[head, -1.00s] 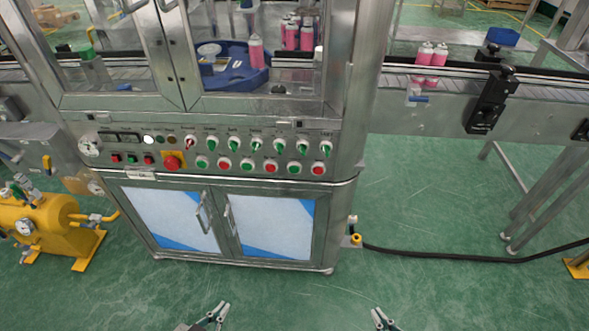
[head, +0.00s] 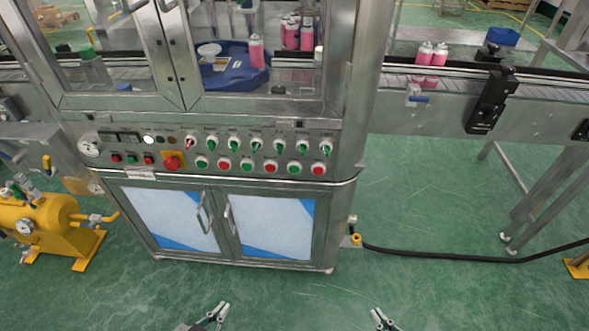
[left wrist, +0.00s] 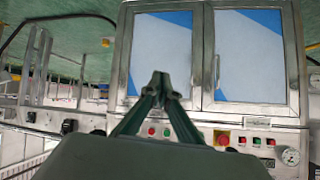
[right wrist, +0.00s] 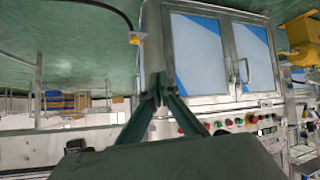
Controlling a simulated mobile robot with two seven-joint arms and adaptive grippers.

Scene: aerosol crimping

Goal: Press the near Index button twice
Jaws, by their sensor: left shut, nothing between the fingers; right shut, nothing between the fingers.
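The control panel (head: 130,148) runs across the machine front. Its lower row alternates green buttons (head: 202,162) and red buttons (head: 224,164), ending at a red one (head: 318,169) on the right. The labels are too small to read, so I cannot tell which is the near Index button. My left gripper (head: 225,306) is shut and empty, low in front of the cabinet and well apart from the panel. My right gripper (head: 377,313) is shut and empty, further right and also apart from it. The closed fingertips show in the left wrist view (left wrist: 160,75) and right wrist view (right wrist: 157,85).
Green-handled selector switches (head: 234,144) sit above the buttons, and a red emergency stop (head: 172,162) lies left of them. Cabinet doors (head: 268,227) are below. A conveyor (head: 430,107) extends right, a yellow pump (head: 42,225) stands left, and a black hose (head: 450,256) crosses the floor. Floor before the cabinet is clear.

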